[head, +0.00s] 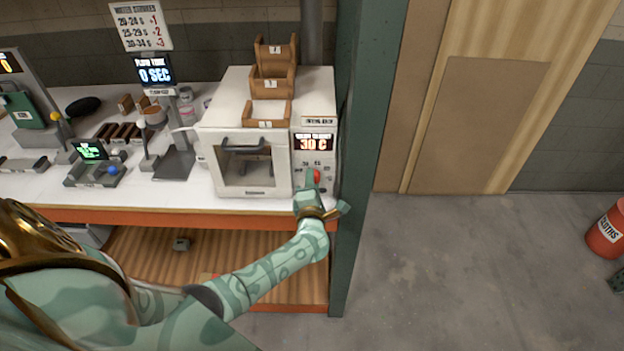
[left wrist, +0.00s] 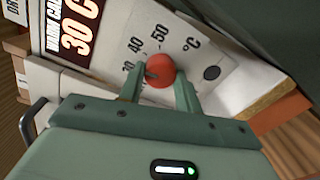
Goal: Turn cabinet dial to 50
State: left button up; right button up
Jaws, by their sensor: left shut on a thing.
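The white cabinet (head: 215,165) stands at the right end of the counter, its windowed door closed. Its lit display (head: 313,143) reads 30 C; the display also shows in the left wrist view (left wrist: 78,30). The red dial (head: 317,176) is on the panel below the display. In the left wrist view the dial (left wrist: 160,66) sits beside printed marks including 40 and 50, and its dark notch faces left, near the lower mark. My left gripper (left wrist: 160,90) is shut on the dial, one finger on each side. My right gripper is not in view.
Wooden trays (head: 270,82) are stacked on the cabinet. A green post (head: 362,150) stands close to its right. A red bin (head: 607,232) stands on the open floor.

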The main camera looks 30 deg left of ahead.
pick_arm(q)
jog(key=m+p, duration=0.2)
jog(key=m, duration=0.4)
jog(key=shift+d, duration=0.1)
jog(key=m+p, duration=0.1)
jog(key=m, duration=0.2)
jog(key=shift+m, duration=0.4)
jog(key=shift+m+p, duration=0.4)
jog(key=shift+m, duration=1.2)
jog(key=shift+f+m, duration=0.1)
jog(key=shift+m, duration=0.2)
jog(key=o, duration=1)
